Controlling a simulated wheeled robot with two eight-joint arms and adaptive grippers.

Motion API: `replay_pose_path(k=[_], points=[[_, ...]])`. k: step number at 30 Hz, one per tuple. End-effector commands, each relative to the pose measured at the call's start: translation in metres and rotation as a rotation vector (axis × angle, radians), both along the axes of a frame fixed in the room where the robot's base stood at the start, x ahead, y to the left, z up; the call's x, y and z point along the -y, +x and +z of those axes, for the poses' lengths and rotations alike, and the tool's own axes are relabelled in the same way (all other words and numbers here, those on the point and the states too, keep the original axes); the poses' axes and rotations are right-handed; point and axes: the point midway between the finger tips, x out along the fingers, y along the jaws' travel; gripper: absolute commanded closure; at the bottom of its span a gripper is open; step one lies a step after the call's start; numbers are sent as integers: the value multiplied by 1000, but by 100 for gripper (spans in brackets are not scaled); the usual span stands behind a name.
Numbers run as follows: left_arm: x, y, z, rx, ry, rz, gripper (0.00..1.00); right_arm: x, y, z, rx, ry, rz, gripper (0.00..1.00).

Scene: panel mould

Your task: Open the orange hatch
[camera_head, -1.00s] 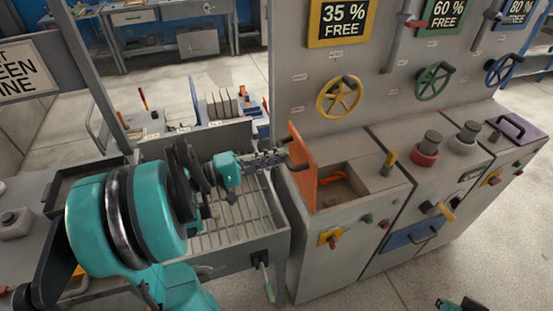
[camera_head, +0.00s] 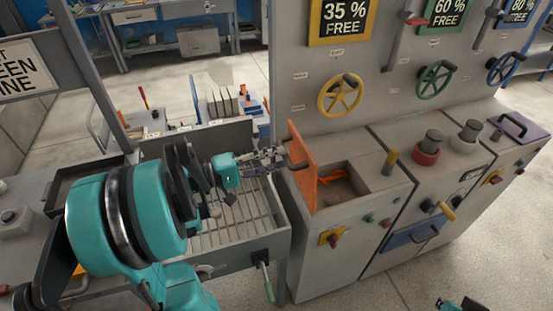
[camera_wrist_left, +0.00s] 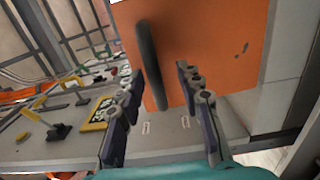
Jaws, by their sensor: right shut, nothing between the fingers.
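The orange hatch (camera_head: 303,170) stands upright on the left edge of its opening in the grey cabinet; the opening is uncovered. Its dark bar handle (camera_wrist_left: 152,65) is on the face towards my left gripper. My left gripper (camera_head: 284,158) is at that face. In the left wrist view my left gripper (camera_wrist_left: 163,104) has its fingers apart, with the lower part of the handle between them, and I see no clear grip on it. My right gripper (camera_head: 447,303) shows only in part at the bottom right edge, shut and empty, away from the hatch.
A slatted grey tray (camera_head: 240,235) lies below my left arm. The back panel with a yellow wheel (camera_head: 340,97) rises behind the hatch. Knobs, a red-based button (camera_head: 427,152) and a blue handle plate (camera_head: 412,238) are to the right. The floor in front is clear.

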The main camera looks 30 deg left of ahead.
Motion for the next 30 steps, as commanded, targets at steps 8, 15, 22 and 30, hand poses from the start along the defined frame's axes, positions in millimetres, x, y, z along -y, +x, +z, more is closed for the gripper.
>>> replay_pose_path(k=[8, 15, 22, 30], points=[[-35, -43, -1, -1, 1, 6, 64, 0, 0, 0, 0, 0, 0, 100], [-61, -77, -2, -2, 2, 1, 64, 0, 0, 0, 0, 0, 0, 100], [-68, -88, -2, -2, 2, -3, 64, 0, 0, 0, 0, 0, 0, 100], [-68, -88, -2, -2, 2, -3, 64, 0, 0, 0, 0, 0, 0, 100]])
